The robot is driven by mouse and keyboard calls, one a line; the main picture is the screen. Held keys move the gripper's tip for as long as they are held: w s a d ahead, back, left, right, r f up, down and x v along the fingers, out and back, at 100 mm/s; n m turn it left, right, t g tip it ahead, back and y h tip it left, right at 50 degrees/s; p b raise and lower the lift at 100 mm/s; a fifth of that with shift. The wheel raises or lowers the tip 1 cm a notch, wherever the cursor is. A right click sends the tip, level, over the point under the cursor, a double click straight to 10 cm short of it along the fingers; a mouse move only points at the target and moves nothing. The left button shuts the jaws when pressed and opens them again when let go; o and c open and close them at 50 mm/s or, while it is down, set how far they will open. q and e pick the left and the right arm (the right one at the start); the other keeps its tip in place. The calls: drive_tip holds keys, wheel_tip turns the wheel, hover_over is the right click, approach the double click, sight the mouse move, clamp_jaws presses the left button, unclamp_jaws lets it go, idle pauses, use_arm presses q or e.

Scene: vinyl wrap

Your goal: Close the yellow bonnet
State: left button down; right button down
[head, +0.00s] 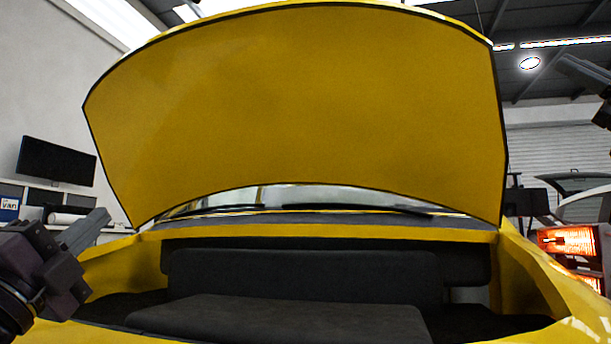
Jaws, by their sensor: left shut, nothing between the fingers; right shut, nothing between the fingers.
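The yellow bonnet (300,100) stands raised and wide open over the front of the yellow car, its underside facing me. Below it is the open bay (300,275) with dark grey and black panels inside. My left gripper (88,228) is at the lower left, shut and empty, beside the left edge of the bay and below the bonnet's lower left corner. My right gripper (565,62) shows only partly at the upper right edge, shut and empty, to the right of the bonnet and apart from it.
A heater with glowing orange lamps (567,240) stands at the right. A white car (585,200) is behind it. A dark monitor (56,161) hangs on the left wall. The space between me and the bonnet looks clear.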

wheel_tip(320, 180, up, 5)
drive_tip(key=s+a+m+t+h, duration=0.1)
drive_tip(key=s+m+t, duration=0.1)
drive_tip(key=m, duration=0.2)
drive_tip(key=w+a+m+g+h, duration=0.1)
drive_tip(key=a+m+g+h, duration=0.15)
drive_tip(key=a, duration=0.65)
drive_tip(key=w+a+f+m+g+h, duration=0.1)
drive_tip(key=w+a+f+g, duration=0.1)
drive_tip(key=a+f, duration=0.4)
drive_tip(key=w+a+f+m+g+h, duration=0.1)
drive_tip(key=w+a+f+g+h, duration=0.1)
drive_tip(key=a+f, duration=0.5)
drive_tip(key=w+a+f+m+g+h, duration=0.1)
drive_tip(key=w+a+f+g, duration=0.2)
drive_tip(key=a+f, duration=0.4)
drive_tip(key=shift+w+a+g, duration=0.3)
drive_tip(key=shift+a+g, duration=0.15)
drive_tip(key=shift+a, duration=4.25)
